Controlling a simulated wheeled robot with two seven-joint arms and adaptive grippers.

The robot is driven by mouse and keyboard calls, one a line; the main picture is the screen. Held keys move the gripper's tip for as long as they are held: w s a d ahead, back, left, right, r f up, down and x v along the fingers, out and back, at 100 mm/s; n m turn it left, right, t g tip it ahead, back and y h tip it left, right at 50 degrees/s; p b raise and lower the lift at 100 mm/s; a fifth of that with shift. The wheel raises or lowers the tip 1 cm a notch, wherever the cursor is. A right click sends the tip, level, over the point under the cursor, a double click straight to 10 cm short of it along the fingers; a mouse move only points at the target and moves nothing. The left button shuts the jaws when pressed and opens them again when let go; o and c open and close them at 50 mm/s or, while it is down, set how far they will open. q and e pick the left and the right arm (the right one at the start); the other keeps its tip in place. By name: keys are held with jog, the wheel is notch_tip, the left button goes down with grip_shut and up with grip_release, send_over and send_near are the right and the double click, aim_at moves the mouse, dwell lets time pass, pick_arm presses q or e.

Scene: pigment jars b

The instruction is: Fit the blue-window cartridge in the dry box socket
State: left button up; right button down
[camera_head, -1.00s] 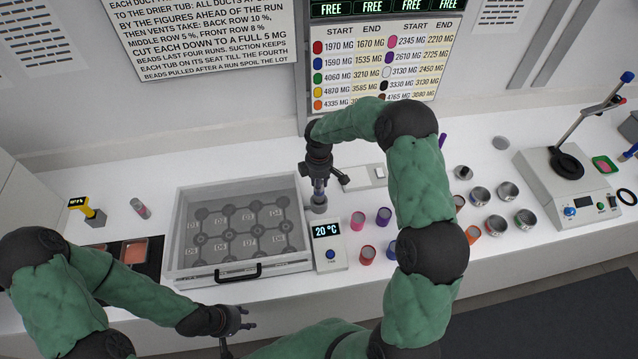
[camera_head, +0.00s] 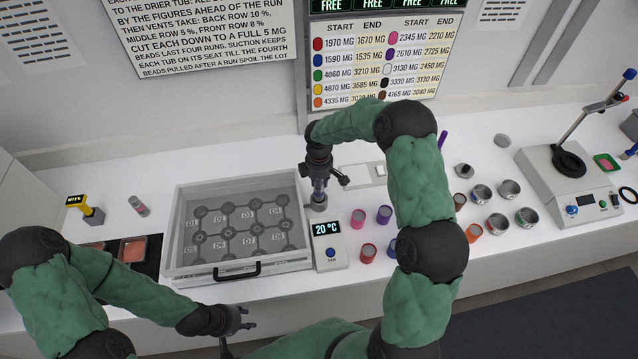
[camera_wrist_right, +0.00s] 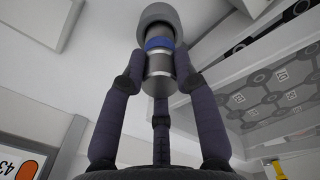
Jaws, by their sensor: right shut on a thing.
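My right gripper (camera_head: 318,184) points down beside the right wall of the dry box (camera_head: 242,275). In the right wrist view its fingers (camera_wrist_right: 158,85) are shut around a grey metal cartridge with a blue band, the blue-window cartridge (camera_wrist_right: 159,45). The cartridge's far end meets a wider grey round part, which looks like the socket (camera_wrist_right: 158,13). That part also shows below the gripper in the head view (camera_head: 318,203). How deep the cartridge sits in it is hidden. My left gripper (camera_head: 248,318) is in front of the bench, apart from everything; its finger opening is too small to judge.
A 20 °C display unit (camera_head: 330,247) stands close to the box's front right corner. Several coloured jars (camera_head: 384,215) and metal tins (camera_head: 497,224) stand to the right, partly behind my right arm. A flat white plate (camera_head: 362,176) lies behind the gripper.

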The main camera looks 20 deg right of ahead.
jog(key=shift+f+b, duration=0.9)
jog(key=shift+f, duration=0.35)
dwell(0.5)
jog(key=c, duration=1.1)
grip_release()
jog(key=shift+o, duration=1.2)
notch_tip(320, 180, up, 12)
jog(key=shift+f, duration=0.1)
